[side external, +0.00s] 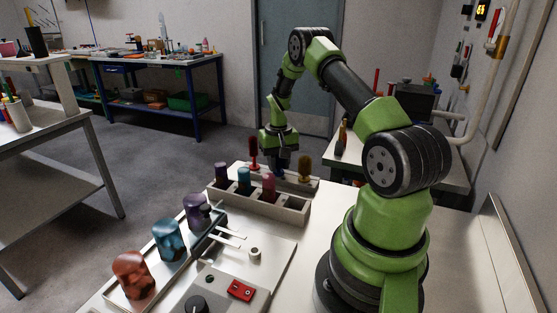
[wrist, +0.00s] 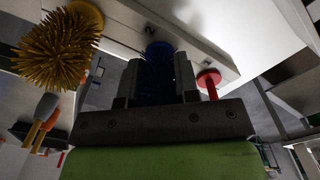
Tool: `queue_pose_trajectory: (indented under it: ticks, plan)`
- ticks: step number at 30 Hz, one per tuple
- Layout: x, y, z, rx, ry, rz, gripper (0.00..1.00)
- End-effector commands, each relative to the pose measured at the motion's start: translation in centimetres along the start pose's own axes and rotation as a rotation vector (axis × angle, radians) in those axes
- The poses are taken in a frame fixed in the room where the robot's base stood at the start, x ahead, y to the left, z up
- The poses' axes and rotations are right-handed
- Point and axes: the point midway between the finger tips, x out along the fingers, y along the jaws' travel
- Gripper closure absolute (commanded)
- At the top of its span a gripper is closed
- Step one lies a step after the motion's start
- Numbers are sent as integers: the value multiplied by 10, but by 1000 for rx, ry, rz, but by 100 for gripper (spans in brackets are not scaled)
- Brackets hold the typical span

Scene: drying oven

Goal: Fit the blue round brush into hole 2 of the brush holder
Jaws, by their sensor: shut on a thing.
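The blue round brush (wrist: 158,72) is between the fingers of my gripper (wrist: 157,84) in the wrist view. My gripper is shut on it. In the side view my gripper (side external: 281,170) points down over the back of the rack, between a red brush (side external: 253,152) and a yellow brush (side external: 305,168). The brush holder appears as a pale rail (wrist: 185,35) in the wrist view. The brush's end is close to this rail; I cannot tell whether it is in a hole. The yellow bristles (wrist: 58,48) and a red disc-ended piece (wrist: 208,79) flank it.
A compartment rack (side external: 290,210) holds purple (side external: 222,173), teal (side external: 243,180) and pink (side external: 268,187) pieces in front of my gripper. A tray of coloured vessels, including a teal one (side external: 170,240), stands at the near left. A control panel with a red switch (side external: 240,291) is in front.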

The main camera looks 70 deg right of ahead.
Motion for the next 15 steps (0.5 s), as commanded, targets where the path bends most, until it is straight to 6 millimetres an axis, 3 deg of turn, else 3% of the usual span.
queue_pose_trajectory:
  ticks: [1, 4, 5, 15]
  plan:
    - [0, 0, 0, 0, 0, 0, 66]
    - [0, 0, 0, 0, 1, 0, 44]
    - [0, 0, 0, 0, 1, 0, 41]
    - [-6, 0, -1, 1, 3, 0, 41]
